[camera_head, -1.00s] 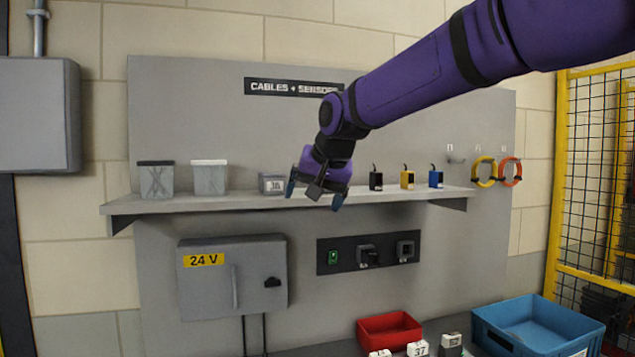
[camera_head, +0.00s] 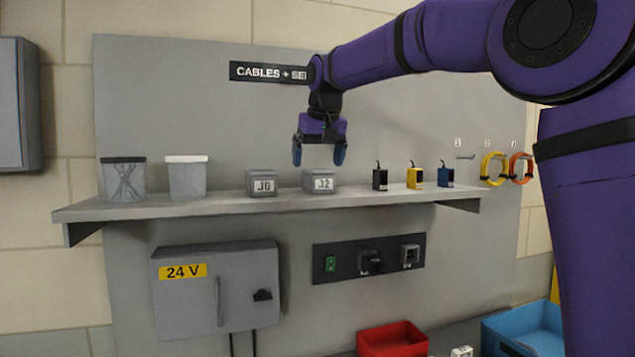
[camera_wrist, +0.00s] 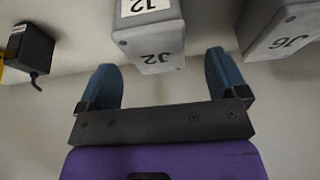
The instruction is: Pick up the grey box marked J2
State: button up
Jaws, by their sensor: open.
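The grey box marked J2 (camera_head: 320,182) stands on the wall shelf (camera_head: 225,208), just right of a like grey box marked J6 (camera_head: 261,183). My gripper (camera_head: 320,152) points down above the J2 box, open and empty. In the wrist view the J2 box (camera_wrist: 150,42) lies beyond and between the two blue fingertips of my gripper (camera_wrist: 160,70), upside down in the picture. The J6 box (camera_wrist: 280,28) shows at the right there, outside the fingers.
Black (camera_head: 380,180), yellow (camera_head: 414,178) and blue (camera_head: 445,177) sensors stand right of the J2 box. Two clear bins, one black-lidded (camera_head: 124,180) and one white-lidded (camera_head: 187,178), stand at the left. The back panel rises close behind.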

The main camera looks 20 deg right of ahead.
aim_at(317, 179)
jog(key=shift+d+x, duration=0.2)
jog(key=shift+x, duration=2.65)
jog(key=shift+s, duration=0.1)
jog(key=c, duration=1)
